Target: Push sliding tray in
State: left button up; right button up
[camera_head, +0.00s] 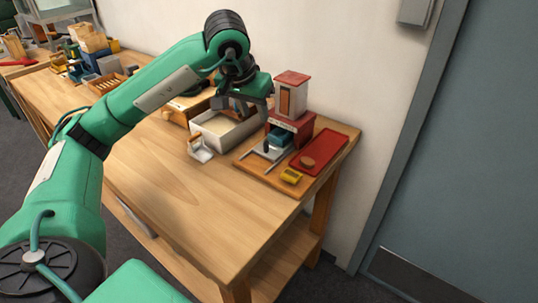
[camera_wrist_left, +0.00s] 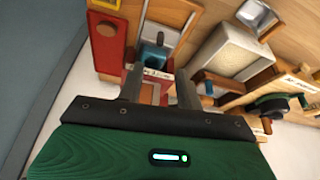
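The dispenser on the wooden board has a red and cream tower (camera_head: 291,97) with a red base. A teal block (camera_head: 280,137) sits low at its front, over a grey sliding tray (camera_head: 262,153) that sticks out between rails toward the front left. In the left wrist view the teal block (camera_wrist_left: 153,56) and the tray's dark knob (camera_wrist_left: 160,38) show beyond the fingers. My left gripper (camera_head: 244,107) hangs left of the tower, above the table. Its fingers (camera_wrist_left: 160,88) are apart with nothing held between them; part of the tower shows behind. My right gripper is not in view.
A red tray (camera_head: 325,147) with a round brown piece lies right of the dispenser; a yellow piece (camera_head: 291,176) is at the board's front. A white-lined box (camera_head: 221,133) and a small scoop (camera_head: 201,151) are to the left. The front table is clear.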

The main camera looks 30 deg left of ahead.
aim_at(265, 142)
pick_arm(q)
jog(key=x, duration=1.3)
jog(key=shift+w+f, duration=0.1)
jog(key=shift+f, duration=0.25)
grip_shut()
